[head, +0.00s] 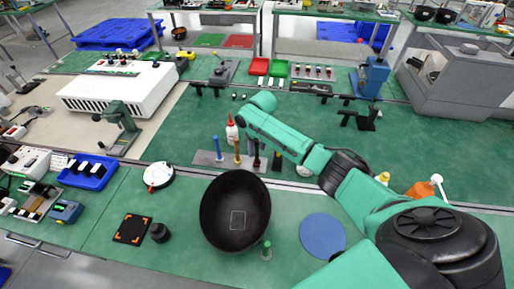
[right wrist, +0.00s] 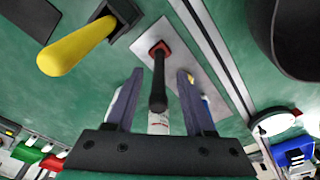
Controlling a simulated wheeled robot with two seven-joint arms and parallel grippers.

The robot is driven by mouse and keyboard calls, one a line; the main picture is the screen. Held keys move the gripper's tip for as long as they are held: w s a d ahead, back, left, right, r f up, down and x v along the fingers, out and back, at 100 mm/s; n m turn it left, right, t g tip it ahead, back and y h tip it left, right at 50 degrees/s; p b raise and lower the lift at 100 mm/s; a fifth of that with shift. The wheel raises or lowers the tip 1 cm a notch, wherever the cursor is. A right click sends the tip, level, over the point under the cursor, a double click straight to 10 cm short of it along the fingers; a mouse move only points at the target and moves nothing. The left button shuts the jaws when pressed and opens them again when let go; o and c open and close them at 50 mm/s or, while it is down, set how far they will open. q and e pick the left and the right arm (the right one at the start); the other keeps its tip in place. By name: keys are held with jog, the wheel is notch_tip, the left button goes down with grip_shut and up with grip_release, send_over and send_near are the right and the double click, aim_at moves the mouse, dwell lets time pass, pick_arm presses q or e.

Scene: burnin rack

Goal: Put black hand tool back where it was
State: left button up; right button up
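The black hand tool (right wrist: 158,88) stands in a red-rimmed socket on the grey rack plate (right wrist: 205,50) in the right wrist view. My right gripper (right wrist: 160,75) has its two fingers on either side of the tool's handle, with a visible gap at each side. It is open and holds nothing. A blue tool (head: 217,149) and a tan tool (head: 237,151) stand upright in the same rack. My left gripper does not show.
A yellow handle (right wrist: 75,48) in a black fixture is close beside the gripper. A round white dial (head: 158,175) lies to the left.

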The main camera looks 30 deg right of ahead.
notch_tip(320, 180, up, 12)
jog(key=s+b, duration=0.1)
jog(key=shift+s, duration=0.2)
jog(key=shift+d, duration=0.1)
dwell(0.3)
